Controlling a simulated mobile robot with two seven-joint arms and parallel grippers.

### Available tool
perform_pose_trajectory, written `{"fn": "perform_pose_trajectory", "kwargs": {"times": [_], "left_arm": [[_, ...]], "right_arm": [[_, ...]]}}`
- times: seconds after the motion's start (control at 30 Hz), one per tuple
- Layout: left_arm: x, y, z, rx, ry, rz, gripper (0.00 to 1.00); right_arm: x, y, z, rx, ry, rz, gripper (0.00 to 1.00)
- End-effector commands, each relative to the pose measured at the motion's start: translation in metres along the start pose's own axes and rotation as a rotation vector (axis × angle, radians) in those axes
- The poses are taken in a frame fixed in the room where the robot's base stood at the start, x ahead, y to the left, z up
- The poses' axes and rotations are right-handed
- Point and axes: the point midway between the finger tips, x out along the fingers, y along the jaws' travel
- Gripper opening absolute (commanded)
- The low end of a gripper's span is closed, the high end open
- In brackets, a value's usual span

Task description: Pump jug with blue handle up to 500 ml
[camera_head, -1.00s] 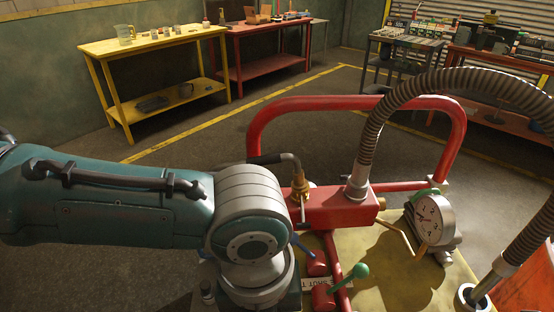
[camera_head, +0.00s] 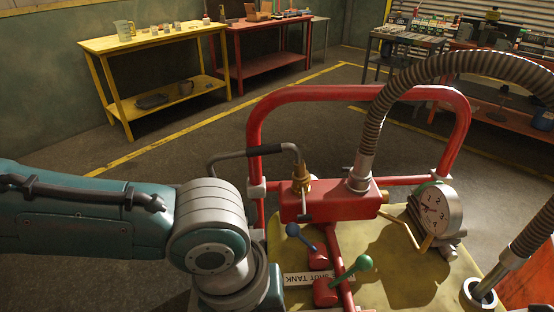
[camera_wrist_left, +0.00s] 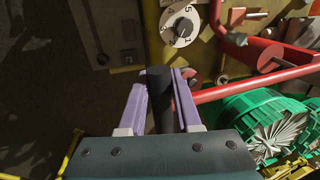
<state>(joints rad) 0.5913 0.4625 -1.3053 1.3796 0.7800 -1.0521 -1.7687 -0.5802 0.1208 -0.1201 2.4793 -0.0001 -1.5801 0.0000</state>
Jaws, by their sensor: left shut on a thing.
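My left gripper (camera_wrist_left: 160,100) has its purple fingers closed on a dark upright bar (camera_wrist_left: 159,88) in the left wrist view. In the head view it is hidden below my arm. A red pump unit (camera_head: 325,203) stands on a yellow top, with a brass fitting (camera_head: 301,180), a bent spout-like tube with a black sleeve (camera_head: 262,152), and a round gauge (camera_head: 436,208) whose reading is too small to tell. A blue lever (camera_head: 303,237) and a green lever (camera_head: 350,275) stand in front. A pale jug (camera_head: 124,29) is on the yellow table; its handle colour is unclear. My right gripper is out of view.
A red hoop rail (camera_head: 350,93) and a ribbed hose (camera_head: 373,125) rise behind the pump. The yellow table (camera_head: 150,39) and red table (camera_head: 265,22) stand at the back. The wrist view shows a numbered dial (camera_wrist_left: 180,25) and a green motor-like part (camera_wrist_left: 265,122).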

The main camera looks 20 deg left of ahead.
Motion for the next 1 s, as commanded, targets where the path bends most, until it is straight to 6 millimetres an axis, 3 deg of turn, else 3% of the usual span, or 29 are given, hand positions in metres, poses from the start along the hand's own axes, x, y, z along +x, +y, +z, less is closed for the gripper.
{"fn": "perform_pose_trajectory", "kwargs": {"times": [0.3,0.77,1.0], "left_arm": [[0.034,0.003,-0.001,0.001,0.002,-0.103,0.0],[0.037,0.003,-0.001,0.001,0.001,-0.134,0.0],[0.064,0.007,-0.001,0.0,0.002,-0.195,0.0]], "right_arm": [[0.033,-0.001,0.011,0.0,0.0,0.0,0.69],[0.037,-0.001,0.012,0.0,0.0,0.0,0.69],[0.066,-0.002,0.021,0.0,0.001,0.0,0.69]]}}
